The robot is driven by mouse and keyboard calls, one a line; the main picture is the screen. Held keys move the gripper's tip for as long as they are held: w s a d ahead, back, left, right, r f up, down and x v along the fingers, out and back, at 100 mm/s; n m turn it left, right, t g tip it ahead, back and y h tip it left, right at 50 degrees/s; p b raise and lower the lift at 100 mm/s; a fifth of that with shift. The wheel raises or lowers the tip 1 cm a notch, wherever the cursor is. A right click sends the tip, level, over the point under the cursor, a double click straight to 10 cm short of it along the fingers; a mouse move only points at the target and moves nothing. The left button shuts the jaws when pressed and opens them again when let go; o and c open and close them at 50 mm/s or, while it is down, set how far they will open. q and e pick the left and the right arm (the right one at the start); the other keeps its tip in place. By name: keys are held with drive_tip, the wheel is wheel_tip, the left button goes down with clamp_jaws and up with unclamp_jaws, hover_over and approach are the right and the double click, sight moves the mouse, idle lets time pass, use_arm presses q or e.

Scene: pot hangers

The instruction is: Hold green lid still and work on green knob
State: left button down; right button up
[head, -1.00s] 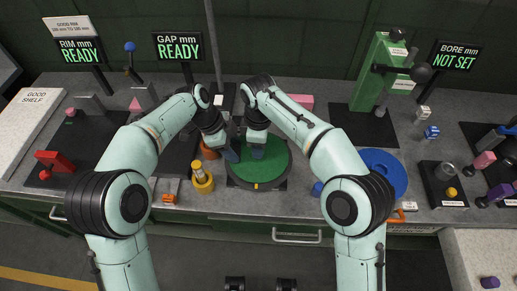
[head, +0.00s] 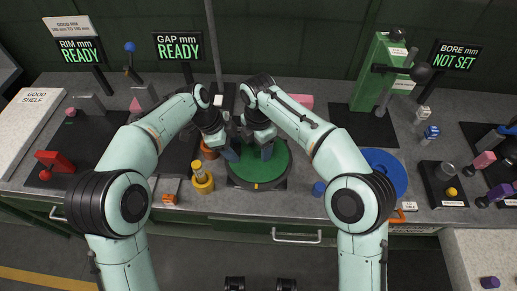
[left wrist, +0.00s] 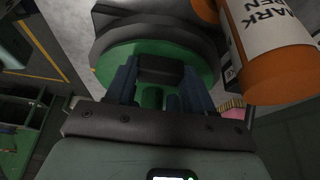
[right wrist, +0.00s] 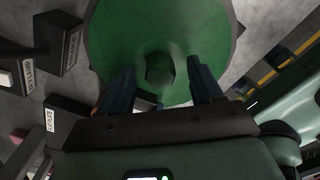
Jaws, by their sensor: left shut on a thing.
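The green lid (head: 255,178) is a round disc on a dark round base at the middle of the bench. My left gripper (head: 233,152) is at its left side, shut on the lid; in the left wrist view the fingers (left wrist: 160,92) stand either side of a dark block and green part. What exactly they touch is partly hidden. My right gripper (head: 266,150) is over the lid's upper right. In the right wrist view the green knob (right wrist: 160,69) stands on the lid between the open fingers (right wrist: 163,88), with gaps on both sides.
An orange-and-white marking pen (left wrist: 268,40) is close to my left gripper. A small blue piece (head: 318,188) sits near the bench's front edge.

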idle(0.3)
drive_tip(key=m, duration=0.6)
drive_tip(key=shift+m, duration=0.4)
drive_tip(key=m, duration=0.5)
drive_tip(key=shift+c, duration=0.3)
clamp_jaws()
drive_tip(key=n, duration=1)
drive_tip(key=shift+r, duration=0.3)
